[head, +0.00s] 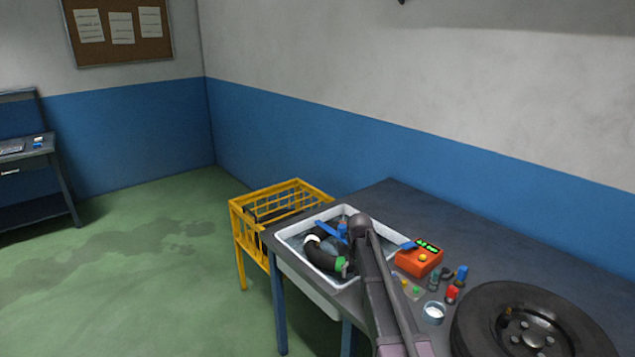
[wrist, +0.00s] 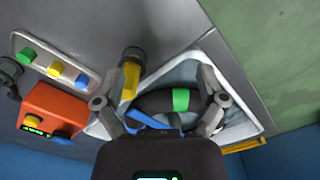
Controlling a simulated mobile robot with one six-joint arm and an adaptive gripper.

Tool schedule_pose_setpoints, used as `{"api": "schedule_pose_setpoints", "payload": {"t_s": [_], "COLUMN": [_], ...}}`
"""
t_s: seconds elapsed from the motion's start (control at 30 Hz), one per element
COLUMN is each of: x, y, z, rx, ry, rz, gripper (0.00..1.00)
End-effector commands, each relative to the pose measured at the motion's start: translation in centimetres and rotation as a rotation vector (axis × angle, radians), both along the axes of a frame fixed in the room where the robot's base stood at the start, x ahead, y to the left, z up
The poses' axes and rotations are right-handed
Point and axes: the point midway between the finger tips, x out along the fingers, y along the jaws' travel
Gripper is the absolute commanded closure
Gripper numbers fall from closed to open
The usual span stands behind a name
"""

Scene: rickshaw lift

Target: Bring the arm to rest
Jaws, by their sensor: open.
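My arm (head: 378,285) reaches over the table in the head view; my gripper is not clearly seen there. In the wrist view my gripper (wrist: 158,88) is open, with its two grey fingers spread apart over a white tray (wrist: 245,122). A black curved tube with a green band (wrist: 180,100) shows between and beyond the fingers. The tube (head: 327,258) lies in the tray (head: 290,240) in the head view. A blue strip-like piece (wrist: 150,120) lies by the tube. I cannot tell whether a finger touches either.
An orange box with a green display (head: 418,260), small coloured items, a cup (head: 433,313) and a black wheel (head: 530,325) stand on the dark table (head: 400,205). A yellow crate frame (head: 305,188) is beyond its left edge. The table's back is clear.

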Motion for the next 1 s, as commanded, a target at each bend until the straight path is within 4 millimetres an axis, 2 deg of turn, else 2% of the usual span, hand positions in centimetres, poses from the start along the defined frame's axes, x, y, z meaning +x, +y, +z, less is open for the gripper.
{"api": "schedule_pose_setpoints", "payload": {"t_s": [0.03, 0.17, 0.4, 0.5, 0.6, 0.77, 1.0], "x": [-2.2, -7.1, -17.6, -21.2, -23.9, -26.1, -26.3], "y": [0.0, -0.1, -0.2, -0.3, -0.3, -0.3, -0.3], "z": [0.0, 0.0, 0.0, 0.0, 0.0, 0.0, 0.0], "rx": [0.000, 0.000, -0.001, -0.001, -0.001, -0.001, -0.001], "ry": [0.000, 0.000, 0.000, 0.000, 0.000, 0.000, 0.000], "rz": [0.004, 0.018, 0.052, 0.066, 0.075, 0.085, 0.087], "gripper": [0.09, 0.09, 0.09, 0.09, 0.09, 0.09, 0.09]}}
